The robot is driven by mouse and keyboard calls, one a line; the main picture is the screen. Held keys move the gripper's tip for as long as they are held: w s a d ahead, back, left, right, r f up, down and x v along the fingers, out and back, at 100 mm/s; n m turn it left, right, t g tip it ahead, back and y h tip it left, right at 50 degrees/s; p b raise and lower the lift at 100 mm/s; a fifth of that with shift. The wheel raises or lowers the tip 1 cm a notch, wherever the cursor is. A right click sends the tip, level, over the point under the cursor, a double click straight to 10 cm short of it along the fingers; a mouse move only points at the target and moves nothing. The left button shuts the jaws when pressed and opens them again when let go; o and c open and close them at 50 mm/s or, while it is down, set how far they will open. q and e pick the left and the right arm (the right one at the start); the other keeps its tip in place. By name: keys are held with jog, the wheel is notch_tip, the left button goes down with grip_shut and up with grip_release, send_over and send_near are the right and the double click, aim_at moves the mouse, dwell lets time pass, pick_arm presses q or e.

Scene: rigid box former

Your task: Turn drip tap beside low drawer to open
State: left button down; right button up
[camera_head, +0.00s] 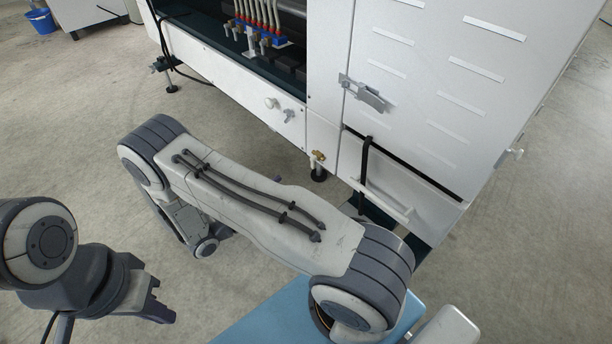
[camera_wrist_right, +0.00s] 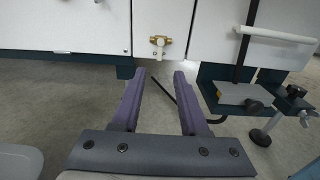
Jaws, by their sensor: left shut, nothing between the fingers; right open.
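The drip tap (camera_head: 318,157) is a small brass fitting low on the white machine, left of the low drawer. In the right wrist view the brass tap (camera_wrist_right: 159,42) sits on a narrow white panel ahead of my fingers, with a pale lever pointing down. The low drawer (camera_head: 408,190) has a white bar handle (camera_head: 385,200); the handle also shows in the right wrist view (camera_wrist_right: 275,35). My right gripper (camera_wrist_right: 160,72) is open and empty, its fingers below the tap in that picture and apart from it. My left gripper (camera_head: 160,312) is shut and empty at the lower left, far from the tap.
A black strap (camera_head: 364,160) hangs over the drawer front. A metal latch (camera_head: 362,93) is on the door above. A blue surface (camera_head: 270,318) is at the bottom. The concrete floor at left is open.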

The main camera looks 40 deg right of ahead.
aim_at(312, 165)
jog(key=d+b, duration=0.1)
jog(key=d, duration=0.2)
jog(key=d+b, duration=0.2)
jog(key=d, duration=0.1)
jog(key=d+b, duration=0.2)
jog(key=d, duration=0.1)
jog(key=shift+w+d+f, duration=0.1)
jog(key=shift+w+f, duration=0.15)
jog(key=shift+w, duration=0.1)
jog(key=shift+d+r+b, duration=0.2)
jog(key=shift+d+b, duration=0.15)
jog(key=shift+d, duration=0.25)
grip_shut()
